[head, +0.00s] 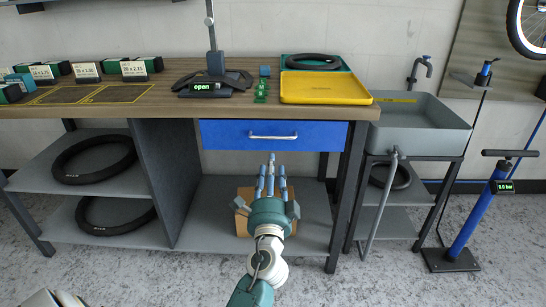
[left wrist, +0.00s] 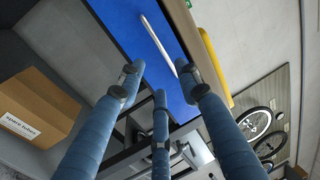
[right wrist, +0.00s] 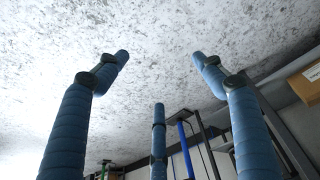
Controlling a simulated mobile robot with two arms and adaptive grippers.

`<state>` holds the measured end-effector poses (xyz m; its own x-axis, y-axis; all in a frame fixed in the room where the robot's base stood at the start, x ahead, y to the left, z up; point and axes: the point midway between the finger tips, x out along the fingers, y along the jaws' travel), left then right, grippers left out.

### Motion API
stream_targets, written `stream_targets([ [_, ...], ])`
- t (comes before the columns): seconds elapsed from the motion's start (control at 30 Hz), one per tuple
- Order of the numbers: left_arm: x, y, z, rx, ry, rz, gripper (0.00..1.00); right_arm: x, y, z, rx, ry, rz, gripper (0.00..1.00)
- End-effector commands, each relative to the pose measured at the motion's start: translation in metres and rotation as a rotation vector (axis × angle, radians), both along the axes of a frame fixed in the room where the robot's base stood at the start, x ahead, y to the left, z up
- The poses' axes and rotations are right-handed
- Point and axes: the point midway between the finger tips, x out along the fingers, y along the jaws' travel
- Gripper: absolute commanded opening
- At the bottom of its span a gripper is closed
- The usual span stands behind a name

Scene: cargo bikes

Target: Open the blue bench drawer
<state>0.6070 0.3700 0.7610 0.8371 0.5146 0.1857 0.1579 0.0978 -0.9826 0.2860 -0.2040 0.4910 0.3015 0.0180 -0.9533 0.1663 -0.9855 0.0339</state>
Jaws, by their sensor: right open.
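The blue bench drawer (head: 225,133) is shut under the wooden workbench top. Its pale bar handle (head: 273,137) runs across the front. My left gripper (head: 270,172) is in front of the drawer, with its fingers pointing up towards the handle from just below it in the head view. In the left wrist view the fingers (left wrist: 162,78) are spread and empty, with the handle (left wrist: 155,38) ahead of the fingertips; I see no clear contact. My right gripper (right wrist: 160,72) shows only in its own wrist view, open and empty over the grey floor.
A cardboard box (head: 243,213) stands on the lower shelf behind my left gripper. A yellow tray (head: 325,88) sits on the bench above the drawer. A grey sink (head: 425,118) and a blue pump (head: 474,215) stand at right. The floor before the bench is mostly clear.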

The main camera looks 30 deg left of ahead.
Motion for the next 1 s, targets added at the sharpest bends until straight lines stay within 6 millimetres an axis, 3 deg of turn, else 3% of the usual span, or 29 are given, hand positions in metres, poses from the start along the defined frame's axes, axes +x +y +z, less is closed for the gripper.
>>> stream_targets([
  [0.53, 0.075, 0.046, 0.019, 0.001, -0.002, 0.0, 0.34, 0.007, 0.001, -0.025, 0.0, 0.012, 0.001, 0.68],
  [0.7, 0.086, 0.052, 0.021, 0.0, -0.001, -0.001, 0.34, 0.008, 0.001, -0.025, -0.001, 0.012, 0.001, 0.68],
  [1.0, 0.088, 0.054, 0.021, -0.001, 0.0, -0.001, 0.34, 0.008, 0.001, -0.025, -0.001, 0.012, 0.001, 0.68],
])
